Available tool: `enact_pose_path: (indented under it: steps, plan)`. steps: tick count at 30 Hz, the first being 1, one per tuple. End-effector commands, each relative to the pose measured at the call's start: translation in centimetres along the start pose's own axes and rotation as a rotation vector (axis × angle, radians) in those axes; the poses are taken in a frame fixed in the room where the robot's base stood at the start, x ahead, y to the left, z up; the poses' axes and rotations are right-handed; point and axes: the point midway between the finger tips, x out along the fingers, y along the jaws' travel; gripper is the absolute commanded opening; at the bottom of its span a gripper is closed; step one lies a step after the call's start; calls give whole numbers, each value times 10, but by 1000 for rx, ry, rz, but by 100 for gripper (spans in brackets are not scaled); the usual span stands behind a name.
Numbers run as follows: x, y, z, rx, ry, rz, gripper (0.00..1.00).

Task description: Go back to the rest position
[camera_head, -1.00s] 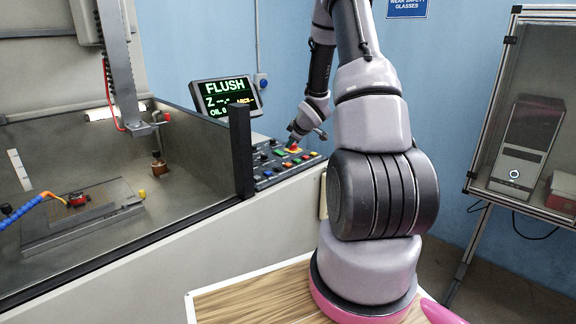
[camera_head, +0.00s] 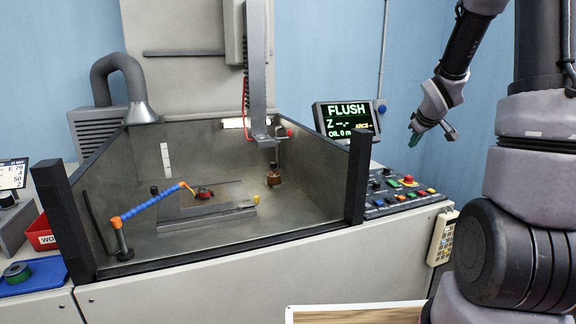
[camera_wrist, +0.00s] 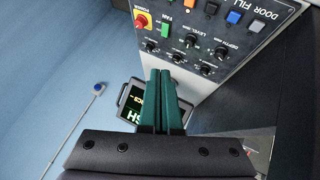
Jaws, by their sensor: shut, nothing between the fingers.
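My gripper (camera_head: 414,138) hangs in the air above and behind the right part of the control panel (camera_head: 385,207), in front of the blue wall. It is empty and apart from the panel. In the wrist view, the two dark green fingers (camera_wrist: 165,75) lie together. There the panel (camera_wrist: 222,45) shows upside down, with its knobs, coloured buttons and red stop button. The display reading FLUSH (camera_head: 347,120) stands left of my gripper; in the wrist view the fingers partly hide it.
The open tank (camera_head: 140,175) fills the middle, with a blue jointed hose (camera_head: 152,203) and an electrode head (camera_head: 262,135) over it. A pendant (camera_head: 441,238) hangs on the cabinet's right side. A red bin (camera_head: 42,236) stands at left. The air around my gripper looks clear.

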Motion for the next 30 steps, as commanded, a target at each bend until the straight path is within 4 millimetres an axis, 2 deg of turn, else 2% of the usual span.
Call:
enact_pose_path:
  steps: [1,8,12,18,21,24,30]
  plan:
    - [-30,-2,-8,55,-3,10,0]
    - [-143,-32,-10,350,-45,-12,0]
    - [-208,-63,0,525,-64,-68,0]
    - [-286,-116,24,743,-93,-193,0]
    - [-311,-137,36,815,-110,-251,0]
    - [-327,-151,43,859,-122,-292,0]
    - [-335,-159,48,885,-135,-317,0]
